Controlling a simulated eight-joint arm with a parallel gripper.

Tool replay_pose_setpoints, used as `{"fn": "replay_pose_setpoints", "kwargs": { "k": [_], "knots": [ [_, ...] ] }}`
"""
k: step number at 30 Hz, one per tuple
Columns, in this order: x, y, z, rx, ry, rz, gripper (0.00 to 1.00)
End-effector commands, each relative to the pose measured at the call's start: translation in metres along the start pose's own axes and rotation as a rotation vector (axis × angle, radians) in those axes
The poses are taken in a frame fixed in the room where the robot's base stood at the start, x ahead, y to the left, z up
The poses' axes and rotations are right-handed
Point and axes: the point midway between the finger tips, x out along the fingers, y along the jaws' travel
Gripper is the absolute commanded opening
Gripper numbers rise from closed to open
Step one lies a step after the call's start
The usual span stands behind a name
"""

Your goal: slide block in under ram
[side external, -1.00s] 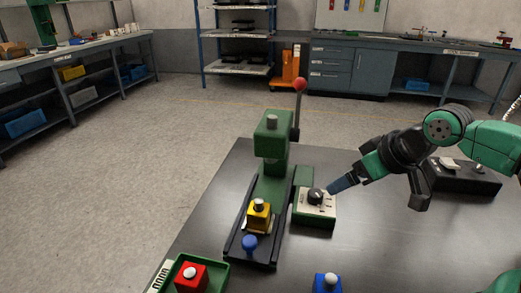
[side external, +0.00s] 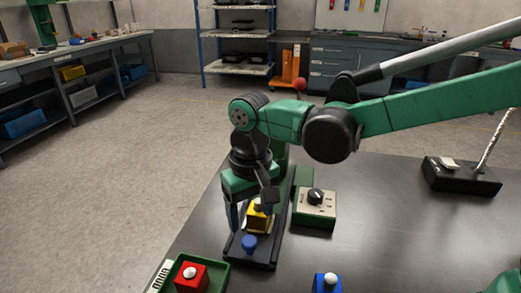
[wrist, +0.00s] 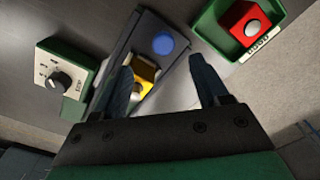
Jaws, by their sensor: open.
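The yellow block (side external: 258,222) with a pale knob on top sits on the dark slide track (side external: 268,262) of the green press. In the wrist view the yellow block (wrist: 145,70) shows between my fingers, nearer the left one and partly hidden by it. My gripper (side external: 250,208) is open, pointing down over the track; I cannot tell whether a finger touches the block.
A control box with a black dial (side external: 315,207) stands right of the track. A red block (side external: 191,276) sits in a green tray (side external: 216,282) at front left. A blue block (side external: 327,283) stands at the front edge. The table's right middle is clear.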

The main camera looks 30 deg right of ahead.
Motion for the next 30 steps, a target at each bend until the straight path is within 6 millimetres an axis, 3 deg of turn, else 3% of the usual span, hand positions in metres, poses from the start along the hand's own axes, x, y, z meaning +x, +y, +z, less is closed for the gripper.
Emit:
{"fn": "replay_pose_setpoints", "kwargs": {
  "k": [15, 25, 26, 30],
  "knots": [
    [0.054, -0.005, 0.0, 0.0, -0.014, 0.007, 0.67],
    [0.059, -0.004, 0.0, -0.001, -0.014, 0.007, 0.67],
    [0.059, -0.004, 0.0, -0.001, -0.014, 0.007, 0.62],
    [0.059, -0.004, 0.0, -0.001, -0.014, 0.007, 0.22]
  ]
}}
